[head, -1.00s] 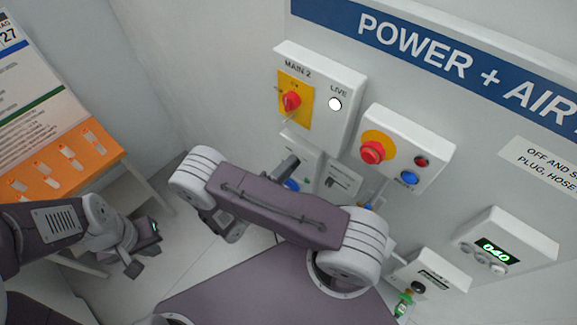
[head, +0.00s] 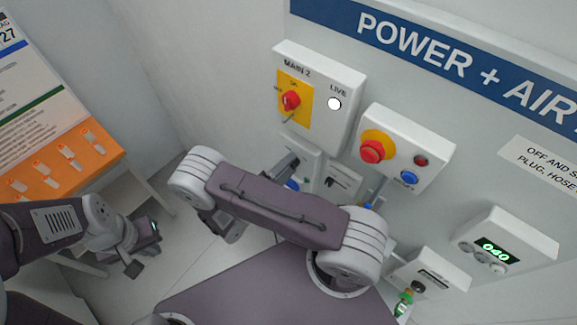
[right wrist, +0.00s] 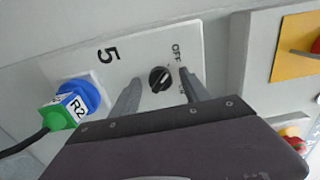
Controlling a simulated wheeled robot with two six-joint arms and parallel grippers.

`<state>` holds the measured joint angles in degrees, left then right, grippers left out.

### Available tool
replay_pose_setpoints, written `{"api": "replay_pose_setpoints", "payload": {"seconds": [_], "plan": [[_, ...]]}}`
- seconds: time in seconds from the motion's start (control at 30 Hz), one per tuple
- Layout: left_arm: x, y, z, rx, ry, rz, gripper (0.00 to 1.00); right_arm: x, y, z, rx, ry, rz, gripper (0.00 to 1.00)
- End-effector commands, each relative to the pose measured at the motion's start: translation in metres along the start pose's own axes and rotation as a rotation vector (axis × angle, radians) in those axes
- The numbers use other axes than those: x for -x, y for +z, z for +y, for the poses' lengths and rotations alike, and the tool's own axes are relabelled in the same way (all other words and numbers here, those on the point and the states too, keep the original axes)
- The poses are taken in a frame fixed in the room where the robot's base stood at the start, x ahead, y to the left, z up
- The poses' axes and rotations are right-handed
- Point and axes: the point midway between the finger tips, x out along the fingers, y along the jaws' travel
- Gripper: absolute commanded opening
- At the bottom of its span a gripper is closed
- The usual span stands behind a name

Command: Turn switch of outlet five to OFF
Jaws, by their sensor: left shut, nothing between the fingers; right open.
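The outlet five panel (right wrist: 120,62) is a light plate marked "5" in the right wrist view. Its black rotary switch (right wrist: 159,79) has "OFF" lettering above and to its right; other lettering is partly hidden by a finger. I cannot tell clearly which mark the knob points at. My right gripper (right wrist: 158,77) is open, one finger on either side of the switch; contact cannot be told. My left gripper (head: 138,262) is shut and empty at the lower left, away from the panels.
An orange-edged board (head: 75,160) stands at left.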

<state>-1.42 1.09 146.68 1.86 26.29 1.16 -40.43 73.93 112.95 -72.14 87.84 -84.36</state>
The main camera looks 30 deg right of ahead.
Motion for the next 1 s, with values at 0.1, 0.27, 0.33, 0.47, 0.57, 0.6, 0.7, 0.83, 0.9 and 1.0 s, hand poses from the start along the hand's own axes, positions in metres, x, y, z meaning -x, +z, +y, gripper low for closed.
{"api": "replay_pose_setpoints", "payload": {"seconds": [0.1,0.27,0.33,0.47,0.57,0.6,0.7,0.83,0.9,1.0], "plan": [[-0.013,0.001,0.0,0.0,0.0,0.0,0.0,0.018,0.002,0.005,-0.004,0.001,-0.006,0.54],[-0.032,0.003,-0.001,0.0,0.0,0.0,0.0,0.055,0.002,0.006,-0.005,0.002,-0.007,0.54],[-0.037,0.004,-0.001,0.0,0.0,0.0,0.0,0.068,0.001,0.006,-0.003,0.002,-0.005,0.54],[-0.041,0.004,-0.001,0.0,0.0,0.0,0.0,0.085,0.001,0.003,-0.003,0.002,-0.003,0.54],[-0.042,0.004,-0.001,0.0,0.0,0.0,0.0,0.089,0.0,0.002,0.001,0.001,0.0,0.54],[-0.041,0.004,-0.001,0.0,0.0,0.0,0.0,0.089,0.0,0.001,0.001,0.001,0.001,0.54],[-0.041,0.004,-0.001,0.0,0.0,0.0,0.0,0.089,0.0,0.0,0.001,0.001,0.001,0.54],[-0.041,0.004,-0.001,0.0,0.0,0.0,0.0,0.089,0.0,0.001,0.001,0.001,0.001,0.54],[-0.041,0.004,-0.001,0.0,0.0,0.0,0.0,0.089,0.0,0.001,0.001,0.001,0.0,0.54],[-0.041,0.004,-0.001,0.0,0.0,0.0,0.0,0.089,0.0,0.001,0.001,0.001,0.0,0.54]]}}
